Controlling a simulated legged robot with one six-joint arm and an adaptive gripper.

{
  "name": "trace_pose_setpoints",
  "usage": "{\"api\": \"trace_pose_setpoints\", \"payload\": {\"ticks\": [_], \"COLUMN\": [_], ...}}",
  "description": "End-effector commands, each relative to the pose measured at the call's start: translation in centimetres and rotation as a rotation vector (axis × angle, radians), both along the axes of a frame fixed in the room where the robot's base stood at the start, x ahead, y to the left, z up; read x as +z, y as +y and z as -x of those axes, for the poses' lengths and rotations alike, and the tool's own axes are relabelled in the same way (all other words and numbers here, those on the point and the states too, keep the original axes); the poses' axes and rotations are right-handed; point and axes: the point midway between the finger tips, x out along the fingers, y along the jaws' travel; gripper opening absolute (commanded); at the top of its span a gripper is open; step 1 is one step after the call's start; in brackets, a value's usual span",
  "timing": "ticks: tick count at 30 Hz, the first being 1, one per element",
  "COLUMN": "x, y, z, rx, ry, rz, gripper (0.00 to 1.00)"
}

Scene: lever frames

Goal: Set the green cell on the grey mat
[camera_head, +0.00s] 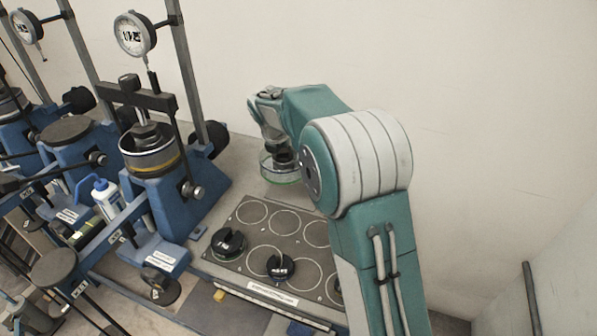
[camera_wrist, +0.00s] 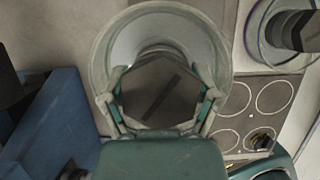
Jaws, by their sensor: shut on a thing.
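The green cell (camera_head: 280,168) is a clear round vessel with a green-tinted rim and a dark part in its middle. My gripper (camera_head: 278,148) is shut on it from above, behind the grey mat. In the wrist view my gripper (camera_wrist: 160,88) has its fingers on either side of a dark grey slotted top, with the clear wall of the cell (camera_wrist: 120,45) around it. I cannot tell whether the cell's base touches the bench. The grey mat (camera_head: 240,216) has printed circles and lies in front; it also shows in the wrist view (camera_wrist: 250,117). My arm hides its right part.
Another clear cell with a bluish rim (camera_wrist: 253,38) stands by the mat's far edge. Dark weights (camera_head: 228,243) (camera_head: 280,267) sit on the mat. Blue load frames (camera_head: 190,205) with dial gauges (camera_head: 134,34) crowd the left. A pale wall (camera_head: 480,130) is behind.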

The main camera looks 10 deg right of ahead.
Motion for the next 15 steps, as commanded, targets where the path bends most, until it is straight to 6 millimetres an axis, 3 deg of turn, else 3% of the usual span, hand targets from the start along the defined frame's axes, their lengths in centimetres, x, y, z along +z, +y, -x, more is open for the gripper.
{"api": "trace_pose_setpoints", "payload": {"ticks": [7,15], "x": [-3.6,-5.0], "y": [-2.8,-3.9], "z": [-1.1,-1.6], "rx": [-0.001,0.000], "ry": [-0.002,-0.004], "rz": [-0.001,0.000], "gripper": [0.18,0.18]}}
